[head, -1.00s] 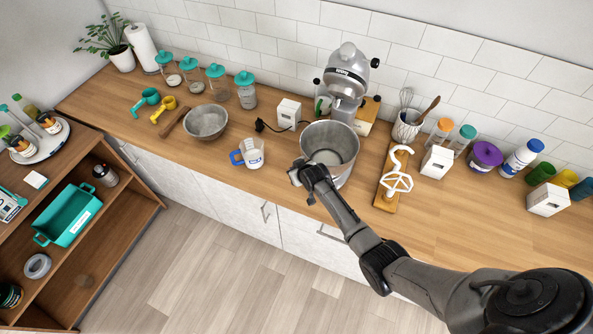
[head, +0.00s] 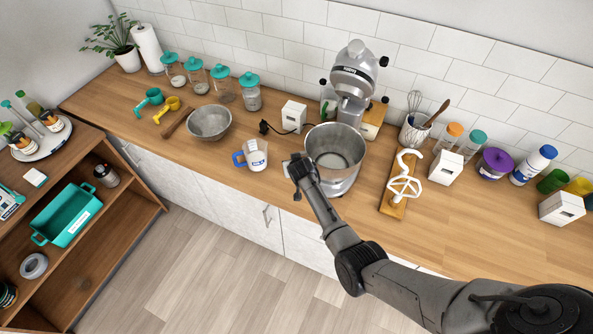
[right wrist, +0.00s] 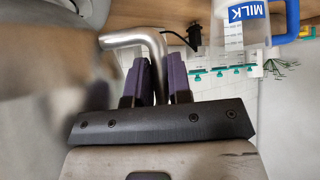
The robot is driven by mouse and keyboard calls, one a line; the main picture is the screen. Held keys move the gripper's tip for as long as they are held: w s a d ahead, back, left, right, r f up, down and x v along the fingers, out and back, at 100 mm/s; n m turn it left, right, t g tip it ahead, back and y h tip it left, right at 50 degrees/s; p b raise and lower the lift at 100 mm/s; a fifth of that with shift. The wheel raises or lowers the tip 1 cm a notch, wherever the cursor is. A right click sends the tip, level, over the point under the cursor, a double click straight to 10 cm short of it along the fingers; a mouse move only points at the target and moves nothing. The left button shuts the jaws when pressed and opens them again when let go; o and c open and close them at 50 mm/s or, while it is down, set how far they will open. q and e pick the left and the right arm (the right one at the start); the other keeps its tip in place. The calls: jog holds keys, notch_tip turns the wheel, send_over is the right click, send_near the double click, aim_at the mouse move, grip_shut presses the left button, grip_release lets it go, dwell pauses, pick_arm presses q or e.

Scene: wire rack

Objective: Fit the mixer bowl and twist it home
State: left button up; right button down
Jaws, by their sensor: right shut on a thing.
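The steel mixer bowl (head: 322,143) is upright and open at the front of the grey stand mixer (head: 355,80), whose head is tilted up. The bowl is over the mixer's base (head: 340,187); I cannot tell if it is locked there. My right gripper (head: 297,167) is at the bowl's left front side. In the right wrist view its purple-padded fingers (right wrist: 158,80) are shut on the bowl's bent steel handle (right wrist: 150,38), with the blurred bowl wall (right wrist: 50,75) at left. My left gripper is not in view.
A measuring jug marked MILK (head: 255,156) stands close left of the gripper and shows in the wrist view (right wrist: 250,22). A white box (head: 293,115) is behind it. A wooden board (head: 392,207) with white beaters (head: 403,186) lies right of the bowl. The front right counter is clear.

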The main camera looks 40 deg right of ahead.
jog(key=shift+w+d+m+h+b, duration=0.25)
jog(key=shift+w+b, duration=0.15)
jog(key=shift+b, duration=0.15)
jog(key=shift+w+d+m+h+b, duration=0.1)
jog(key=shift+w+m+h+b, duration=0.2)
jog(key=shift+b, duration=0.25)
jog(key=c, duration=1.3)
grip_release()
jog(key=shift+r, duration=0.1)
jog(key=o, duration=0.3)
jog(key=shift+o, duration=0.2)
jog(key=shift+f, duration=0.2)
jog(key=shift+v, duration=0.75)
jog(key=v, duration=1.2)
jog(key=shift+r+p, duration=0.45)
jog(key=shift+w, duration=0.15)
